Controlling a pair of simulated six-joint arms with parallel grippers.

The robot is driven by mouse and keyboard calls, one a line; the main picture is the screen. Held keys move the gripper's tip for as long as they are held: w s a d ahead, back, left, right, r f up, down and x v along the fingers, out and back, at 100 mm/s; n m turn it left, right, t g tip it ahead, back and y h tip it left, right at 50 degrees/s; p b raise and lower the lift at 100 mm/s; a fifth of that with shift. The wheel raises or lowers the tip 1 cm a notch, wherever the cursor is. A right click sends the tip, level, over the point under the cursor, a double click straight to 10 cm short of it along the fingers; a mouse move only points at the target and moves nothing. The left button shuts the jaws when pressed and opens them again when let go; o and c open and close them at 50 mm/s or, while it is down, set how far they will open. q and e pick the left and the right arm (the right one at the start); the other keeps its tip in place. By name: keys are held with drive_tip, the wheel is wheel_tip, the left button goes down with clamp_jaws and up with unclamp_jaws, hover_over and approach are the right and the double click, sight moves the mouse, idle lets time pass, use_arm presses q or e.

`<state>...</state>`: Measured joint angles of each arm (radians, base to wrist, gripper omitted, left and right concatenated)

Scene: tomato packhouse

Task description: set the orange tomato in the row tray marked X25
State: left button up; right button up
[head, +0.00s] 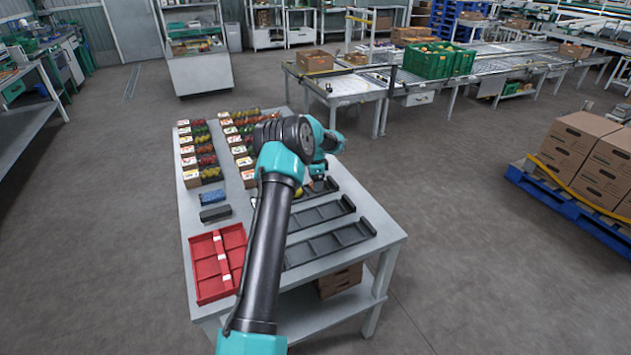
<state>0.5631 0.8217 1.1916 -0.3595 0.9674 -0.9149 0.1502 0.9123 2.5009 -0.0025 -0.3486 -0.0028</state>
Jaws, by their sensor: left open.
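My left arm reaches over the table from the bottom of the head view. Its gripper (318,178) points down at the far dark row tray (328,187) and is open. A small orange patch shows at the fingertips; I cannot tell whether it is the orange tomato. A yellowish round thing shows just left of the gripper, partly behind my arm. Two more dark row trays, a middle one (345,207) and a near one (365,232), lie nearer and look empty where visible. Their left parts are hidden by my arm. The X25 mark is not readable. My right gripper is not in view.
Small boxes (190,163) of coloured produce stand in two columns at the table's far left. A blue block (212,197), a dark block (215,213) and a red divided tray (207,283) lie at the left. The table's right edge is clear.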

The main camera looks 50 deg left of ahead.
use_arm(q)
drive_tip(key=shift+r, duration=1.7)
drive_tip(key=shift+o, duration=0.2)
drive_tip(key=o, duration=0.4)
drive_tip(key=shift+c, duration=1)
drive_tip(key=shift+r, duration=2.5)
